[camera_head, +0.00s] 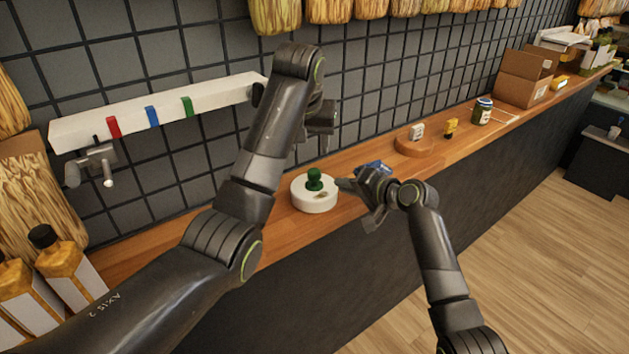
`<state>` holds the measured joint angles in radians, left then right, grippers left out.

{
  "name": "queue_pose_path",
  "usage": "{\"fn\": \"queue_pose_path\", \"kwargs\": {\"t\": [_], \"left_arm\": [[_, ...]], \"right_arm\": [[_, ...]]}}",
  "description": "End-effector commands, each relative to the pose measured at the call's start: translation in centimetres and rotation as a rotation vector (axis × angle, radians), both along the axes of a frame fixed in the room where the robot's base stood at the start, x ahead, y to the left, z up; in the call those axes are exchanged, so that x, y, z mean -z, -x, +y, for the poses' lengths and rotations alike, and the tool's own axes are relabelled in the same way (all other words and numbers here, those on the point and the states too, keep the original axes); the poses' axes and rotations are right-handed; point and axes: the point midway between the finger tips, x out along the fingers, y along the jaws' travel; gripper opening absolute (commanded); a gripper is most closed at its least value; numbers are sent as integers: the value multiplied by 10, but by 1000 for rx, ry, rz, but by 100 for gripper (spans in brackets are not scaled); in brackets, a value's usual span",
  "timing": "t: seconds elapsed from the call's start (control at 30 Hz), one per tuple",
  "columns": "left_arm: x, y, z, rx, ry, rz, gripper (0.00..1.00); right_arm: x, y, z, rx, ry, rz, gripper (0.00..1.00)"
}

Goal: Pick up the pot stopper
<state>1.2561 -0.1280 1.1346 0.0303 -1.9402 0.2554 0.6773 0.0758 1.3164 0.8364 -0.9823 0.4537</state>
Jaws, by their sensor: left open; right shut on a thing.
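The pot stopper (324,204) is a round white piece with a green knob (314,179) on top. It is at the wooden counter, near its front edge. My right gripper (350,188) is at the right side of the stopper and shut on it, with a fingertip at its rim. The exact grip is partly hidden by the gripper itself. My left gripper (322,122) is open and empty, higher up near the tiled wall, above and behind the stopper. It is partly hidden by my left arm.
A blue item (373,166) lies just behind my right gripper. A round wooden board (413,148), a yellow item (450,127), a jar (482,111) and a cardboard box (522,80) stand farther right on the counter. Bottles (62,265) stand at left, below a white wall rail (165,107).

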Motion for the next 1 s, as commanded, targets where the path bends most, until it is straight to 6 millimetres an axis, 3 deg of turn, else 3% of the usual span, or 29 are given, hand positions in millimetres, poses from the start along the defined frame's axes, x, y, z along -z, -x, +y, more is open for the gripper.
{"fn": "queue_pose_path", "kwargs": {"t": [0.03,0.3,0.53,0.83,1.0], "left_arm": [[8,-2,-1,-3,0,4,52],[49,-19,-4,-1,-1,4,52],[64,-26,-6,0,0,2,52],[100,-40,-12,-1,0,2,52],[107,-43,-12,-1,0,0,52]], "right_arm": [[12,3,-1,-4,8,24,0],[12,3,-1,-4,8,24,0],[12,3,-1,-4,8,24,0],[12,3,-1,-4,8,24,0],[12,3,-1,-4,8,24,0]]}}
